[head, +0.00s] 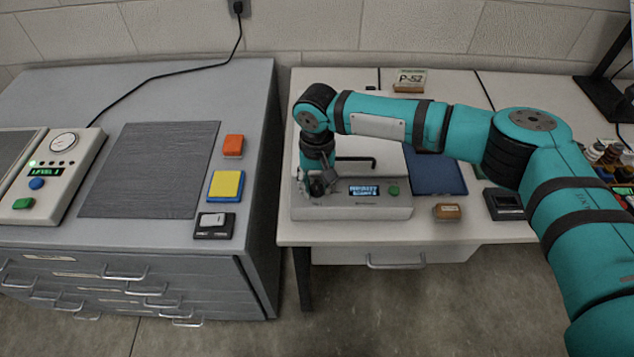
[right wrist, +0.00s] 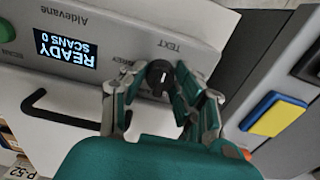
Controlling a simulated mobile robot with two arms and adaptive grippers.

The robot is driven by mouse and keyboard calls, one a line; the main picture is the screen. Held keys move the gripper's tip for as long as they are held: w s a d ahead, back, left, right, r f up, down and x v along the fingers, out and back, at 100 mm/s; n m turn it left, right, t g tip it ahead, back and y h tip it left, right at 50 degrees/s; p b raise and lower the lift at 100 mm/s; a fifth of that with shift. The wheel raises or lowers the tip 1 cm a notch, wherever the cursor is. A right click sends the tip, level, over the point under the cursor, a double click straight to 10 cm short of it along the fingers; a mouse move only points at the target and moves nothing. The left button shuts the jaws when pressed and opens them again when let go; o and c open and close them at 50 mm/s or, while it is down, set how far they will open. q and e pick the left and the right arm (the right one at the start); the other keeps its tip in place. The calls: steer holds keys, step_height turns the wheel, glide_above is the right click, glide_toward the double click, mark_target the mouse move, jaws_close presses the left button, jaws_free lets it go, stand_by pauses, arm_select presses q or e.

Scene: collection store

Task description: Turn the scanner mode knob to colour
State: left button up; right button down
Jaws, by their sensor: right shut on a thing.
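The flatbed scanner (head: 352,208) stands on the white table, with a lit display (head: 364,190) and a green button (head: 394,190) on its front panel. In the right wrist view the display (right wrist: 66,47) reads READY, SCANS 0. The black mode knob (right wrist: 158,74) carries a white pointer mark. A TEXT label is printed beside it and another label is partly covered by a finger; I cannot read a colour label. My right gripper (head: 318,186) is at the panel's left end, its fingers (right wrist: 157,84) shut around the knob. My left gripper is out of view.
A wooden-handled stamp (head: 447,212) and a dark device (head: 503,204) lie right of the scanner. A blue pad (head: 436,173) lies behind. The grey cabinet (head: 258,160) on the left holds a yellow-topped block (head: 226,186), an orange block (head: 233,145) and a dark mat (head: 150,170).

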steer(key=shift+s+r+n+p, duration=0.1)
steer(key=shift+r+n+p, duration=0.1)
steer(key=shift+n+p, duration=1.15)
steer(key=n+p, duration=0.2)
steer(key=n, duration=0.1)
steer(key=shift+n, duration=0.25)
steer(key=n+p, duration=0.2)
steer(key=n, duration=0.2)
steer(key=shift+f+n, duration=0.1)
steer(key=shift+n, duration=0.2)
steer(key=n+p, duration=0.1)
steer(key=n, duration=0.3)
steer(key=shift+a, duration=0.1)
steer(key=n, duration=0.5)
steer(key=shift+p, duration=0.4)
steer(key=n, duration=0.5)
steer(key=shift+f+n, duration=0.1)
steer(key=shift+n, duration=0.2)
steer(key=n, duration=0.5)
steer(key=shift+b, duration=0.35)
steer(key=n+b, duration=0.1)
steer(key=n, duration=0.4)
steer(key=shift+n, duration=0.3)
